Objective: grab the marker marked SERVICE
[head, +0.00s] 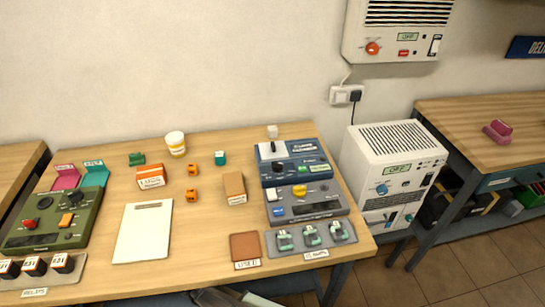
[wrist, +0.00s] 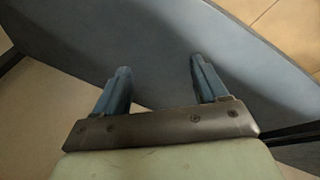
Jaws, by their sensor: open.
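I cannot make out the word SERVICE on anything in the head view. A pink stand-up piece (head: 66,178) and a teal one (head: 94,173) with small white labels stand at the back left of the wooden table (head: 108,281); their lettering is too small to read surely. My gripper (wrist: 160,67) is open in the wrist view, with nothing between its two blue-grey fingers. It faces a grey-blue panel, and no marker shows there. In the head view, part of my arm shows at the bottom edge, below the table's front.
A green control box (head: 55,219) stands at left, blue devices (head: 292,162) at right. A white pad (head: 143,232), an orange-white carton (head: 151,177), a brown box (head: 234,188) and a jar (head: 175,143) are between. A grey tray (head: 318,254) is front right. Another bench (head: 470,108) holds a pink object (head: 497,131).

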